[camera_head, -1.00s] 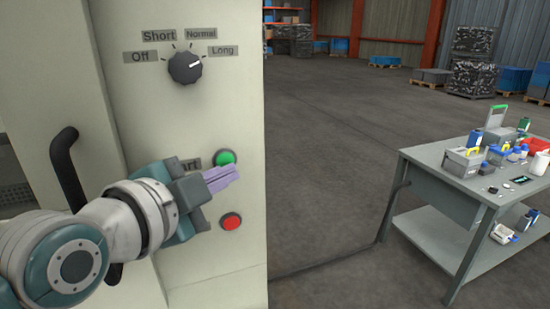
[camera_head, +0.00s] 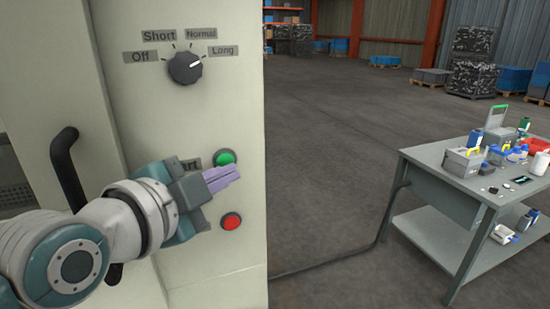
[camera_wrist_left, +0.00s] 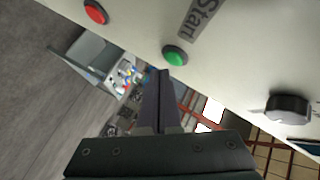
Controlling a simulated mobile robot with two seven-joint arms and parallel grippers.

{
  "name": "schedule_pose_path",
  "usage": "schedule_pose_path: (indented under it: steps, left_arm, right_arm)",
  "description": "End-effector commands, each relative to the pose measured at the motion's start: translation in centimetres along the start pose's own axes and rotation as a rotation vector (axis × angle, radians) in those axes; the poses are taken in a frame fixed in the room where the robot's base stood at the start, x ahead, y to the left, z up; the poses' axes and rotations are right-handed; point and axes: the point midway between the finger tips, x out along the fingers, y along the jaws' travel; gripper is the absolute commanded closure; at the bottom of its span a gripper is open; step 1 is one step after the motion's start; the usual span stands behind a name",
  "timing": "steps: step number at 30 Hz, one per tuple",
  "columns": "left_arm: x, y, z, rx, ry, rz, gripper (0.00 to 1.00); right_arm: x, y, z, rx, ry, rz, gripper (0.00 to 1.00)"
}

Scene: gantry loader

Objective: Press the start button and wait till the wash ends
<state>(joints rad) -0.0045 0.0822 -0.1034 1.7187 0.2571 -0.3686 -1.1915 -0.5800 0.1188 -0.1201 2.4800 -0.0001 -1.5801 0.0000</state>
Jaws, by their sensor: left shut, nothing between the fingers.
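The green start button (camera_head: 225,158) is on the pale machine panel (camera_head: 215,110), beside a partly hidden "Start" label. My left gripper (camera_head: 238,174) is shut and empty, its purple fingers just below and in front of the green button in the head view. In the left wrist view the green button (camera_wrist_left: 175,55) shows just beyond the fingertips (camera_wrist_left: 163,74); contact cannot be seen. The red button (camera_head: 231,221) is lower on the panel. The dial (camera_head: 186,68) above points toward "Long". My right gripper is not in view.
A black handle (camera_head: 66,165) stands out left of the panel, near my left arm. A grey table (camera_head: 420,156) with bottles, boxes and small items stands to the right. A dark cable (camera_head: 330,262) runs along the floor.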

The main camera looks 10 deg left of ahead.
Motion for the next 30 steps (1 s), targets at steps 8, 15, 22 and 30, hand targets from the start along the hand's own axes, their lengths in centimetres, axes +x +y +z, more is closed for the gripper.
schedule_pose_path:
  steps: [8, 15, 22, 30]
  left_arm:
    - [0.45, -0.32, 0.33, 0.003, 0.000, 0.000, 1.00]
    - [0.60, -0.45, 0.45, 0.000, 0.000, 0.000, 1.00]
    - [0.63, -0.48, 0.50, 0.001, -0.001, -0.001, 1.00]
    - [0.85, -0.68, 0.74, 0.003, -0.002, -0.002, 1.00]
  right_arm:
    - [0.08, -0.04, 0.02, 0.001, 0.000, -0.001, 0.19]
    - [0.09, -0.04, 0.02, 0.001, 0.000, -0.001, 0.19]
    - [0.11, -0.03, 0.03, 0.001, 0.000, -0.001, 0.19]
    - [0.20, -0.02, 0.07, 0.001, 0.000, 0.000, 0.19]
